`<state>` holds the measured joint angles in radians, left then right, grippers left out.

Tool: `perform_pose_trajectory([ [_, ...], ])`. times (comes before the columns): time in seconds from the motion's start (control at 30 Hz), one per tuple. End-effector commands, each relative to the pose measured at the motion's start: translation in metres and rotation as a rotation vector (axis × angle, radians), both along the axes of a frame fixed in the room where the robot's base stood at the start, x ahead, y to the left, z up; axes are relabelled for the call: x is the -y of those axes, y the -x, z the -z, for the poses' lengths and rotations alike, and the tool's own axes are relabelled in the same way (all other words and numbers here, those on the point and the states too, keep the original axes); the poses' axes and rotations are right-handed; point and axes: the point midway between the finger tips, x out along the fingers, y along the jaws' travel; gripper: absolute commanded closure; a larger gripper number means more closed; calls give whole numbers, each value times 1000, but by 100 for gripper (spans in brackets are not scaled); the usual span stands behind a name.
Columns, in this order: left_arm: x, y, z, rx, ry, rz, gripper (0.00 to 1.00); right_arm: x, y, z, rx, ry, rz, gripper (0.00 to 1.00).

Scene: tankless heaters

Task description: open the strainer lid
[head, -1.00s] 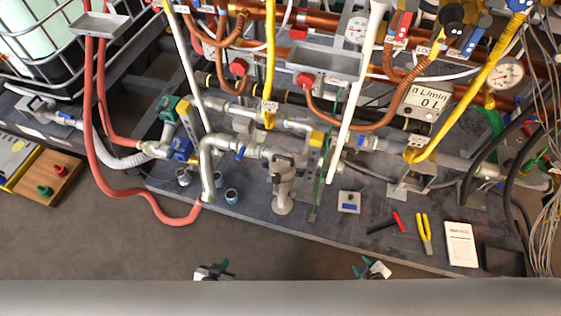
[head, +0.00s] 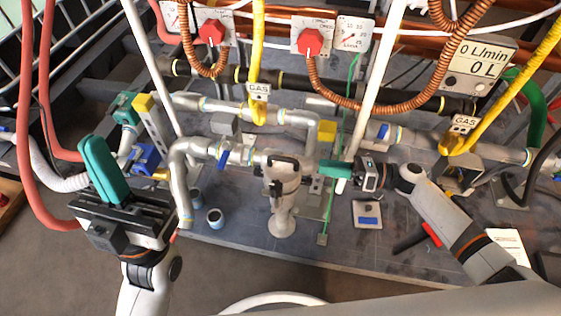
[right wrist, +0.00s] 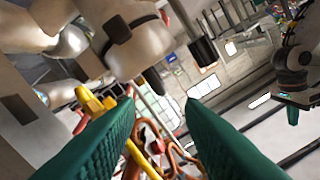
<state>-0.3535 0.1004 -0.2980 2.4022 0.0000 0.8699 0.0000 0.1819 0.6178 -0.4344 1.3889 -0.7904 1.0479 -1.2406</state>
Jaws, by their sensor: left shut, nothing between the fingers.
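The strainer (head: 281,190) is a pale metal fitting on the grey pipe run in the middle of the head view, with a dark handle-like piece across its top that I take as its lid (head: 284,163). In the right wrist view a large beige metal body with a dark band, likely the strainer (right wrist: 128,38), fills the upper left. My right gripper (head: 322,168) points left just right of the strainer's top; its green fingers (right wrist: 158,100) stand apart with nothing gripped. Contact with the lid cannot be told. My left gripper (head: 97,142) is shut and empty, raised at the left.
A white pole (head: 372,100) rises just behind my right gripper. Yellow gas pipes (head: 258,50) and a red hose (head: 28,120) hang nearby.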

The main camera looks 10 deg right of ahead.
Motion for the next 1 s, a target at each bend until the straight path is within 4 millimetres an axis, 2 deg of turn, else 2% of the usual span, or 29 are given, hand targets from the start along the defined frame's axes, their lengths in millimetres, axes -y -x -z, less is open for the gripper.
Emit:
perform_pose_trajectory([
  [0.17,-1,4,0,26,9,2,100,-22,-7,-2,3,-3,-2,65],
  [0.4,-1,5,7,32,10,2,100,-69,-22,-1,1,-6,0,65],
  [0.6,-1,5,11,31,9,2,100,-98,-31,-1,-2,-4,2,65],
  [0.8,-1,5,12,30,9,2,100,-111,-35,-1,-2,-4,3,65],
  [1.0,-1,5,12,30,9,2,100,-112,-35,-1,-3,-3,4,65],
])
